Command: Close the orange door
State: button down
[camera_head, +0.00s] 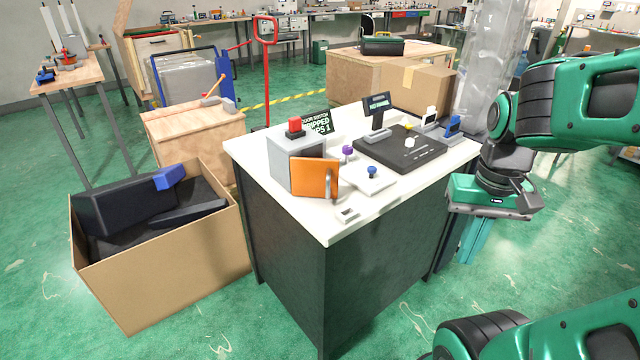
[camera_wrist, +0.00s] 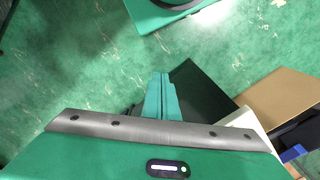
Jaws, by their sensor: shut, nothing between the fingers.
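The orange door (camera_head: 312,178) is on the front of a small grey box (camera_head: 288,160) on the white-topped bench. It stands swung open, out to the right of the box, with a dark handle near its right edge. A red button (camera_head: 295,126) sits on top of the box. My gripper (camera_head: 467,256) hangs pointing down beyond the bench's right side, well apart from the door, with its fingers below the level of the top. In the wrist view its teal fingers (camera_wrist: 162,76) are together and empty. The door is not visible in the wrist view.
The bench top (camera_head: 325,222) also holds a blue knob on a white plate (camera_head: 370,182), a purple knob (camera_head: 347,151), a black panel (camera_head: 401,149) and a sign (camera_head: 318,124). An open cardboard box (camera_head: 180,270) stands left of the bench. Green floor is clear in front.

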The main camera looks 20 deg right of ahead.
jog(key=shift+d, duration=0.1)
jog(key=w+a+r+t+h, duration=0.1)
jog(key=w+a+r, duration=0.15)
jog(key=w, duration=0.45)
jog(key=w+a+r+h, duration=0.2)
jog(key=w+a, duration=0.2)
jog(key=w, duration=0.3)
jog(key=w+a+r+m+t, duration=0.1)
jog(key=w+a, duration=0.4)
jog(key=a, duration=0.3)
jog(key=w+a+r+t, duration=0.1)
jog(key=w+a+t, duration=0.1)
jog(key=w+a, duration=0.45)
jog(key=x, duration=0.3)
jog(key=s+x, duration=0.1)
jog(key=x, duration=0.5)
jog(key=shift+s+a+f, duration=0.2)
jog(key=shift+f, duration=0.15)
jog(key=shift+w+d, duration=0.75)
jog(key=shift+w, duration=0.2)
jog(key=shift+w+d, duration=0.45)
jog(key=shift+w, duration=0.15)
